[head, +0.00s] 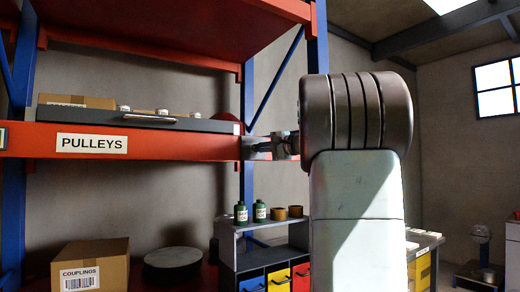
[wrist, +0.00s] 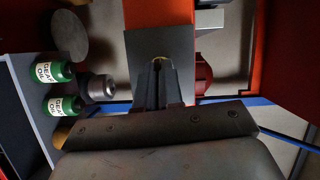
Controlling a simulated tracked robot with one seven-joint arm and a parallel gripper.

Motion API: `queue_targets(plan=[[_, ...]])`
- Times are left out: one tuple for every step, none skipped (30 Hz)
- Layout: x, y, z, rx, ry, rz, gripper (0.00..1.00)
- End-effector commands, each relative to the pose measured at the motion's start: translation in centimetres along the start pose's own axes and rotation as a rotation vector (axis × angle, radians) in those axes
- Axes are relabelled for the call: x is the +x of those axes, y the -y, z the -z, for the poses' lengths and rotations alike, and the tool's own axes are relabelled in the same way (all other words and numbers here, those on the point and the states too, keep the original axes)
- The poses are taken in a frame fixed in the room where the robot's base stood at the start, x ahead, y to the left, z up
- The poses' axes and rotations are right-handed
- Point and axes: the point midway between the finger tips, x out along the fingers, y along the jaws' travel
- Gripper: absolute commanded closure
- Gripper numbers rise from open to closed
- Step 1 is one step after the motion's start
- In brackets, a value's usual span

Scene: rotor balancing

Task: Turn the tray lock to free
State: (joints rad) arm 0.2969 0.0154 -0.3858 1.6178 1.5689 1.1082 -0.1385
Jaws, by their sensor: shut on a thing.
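The tray lock sits on a grey plate (wrist: 140,47) at the right end of the orange shelf beam (head: 190,143). My gripper (head: 262,147) reaches this plate from the right in the head view. In the wrist view my gripper (wrist: 159,72) is shut on the lock, of which only a small brass-coloured bit (wrist: 159,59) shows between the fingertips. The fingers hide the rest, so I cannot read which way the lock is turned. The dark tray (head: 70,116) lies on the shelf above the PULLEYS label (head: 92,143), with a handle (head: 150,119) on its front.
Green gear oil bottles (head: 241,212) stand on a low rack (head: 228,240) below the beam. A COUPLINGS box (head: 90,265) and a dark round disc (head: 172,257) are at lower left. A blue upright (head: 247,90) rises behind the plate.

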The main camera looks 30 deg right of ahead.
Motion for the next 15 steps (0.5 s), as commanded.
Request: queue_targets(plan=[[0.05, -0.47, 0.06, 0.024, 0.000, 0.002, 1.00], [0.05, -0.48, 0.06, 0.036, 0.000, 0.007, 1.00], [0.05, -0.50, 0.06, 0.050, 0.000, 0.012, 1.00], [0.05, -0.51, 0.06, 0.058, 0.000, 0.016, 1.00], [0.06, -0.52, 0.06, 0.066, 0.000, 0.019, 1.00], [0.06, -0.53, 0.06, 0.075, 0.000, 0.023, 1.00], [0.06, -0.53, 0.07, 0.082, 0.000, 0.025, 1.00], [0.06, -0.53, 0.07, 0.087, 0.000, 0.028, 1.00], [0.05, -0.54, 0.07, 0.093, 0.000, 0.030, 1.00], [0.06, -0.55, 0.08, 0.097, 0.000, 0.031, 1.00], [0.06, -0.56, 0.08, 0.099, 0.000, 0.032, 1.00], [0.06, -0.57, 0.08, 0.102, 0.000, 0.033, 1.00], [0.05, -0.58, 0.08, 0.104, 0.000, 0.034, 1.00], [0.06, -0.58, 0.08, 0.105, 0.000, 0.034, 1.00], [0.06, -0.60, 0.09, 0.105, 0.000, 0.034, 1.00]])
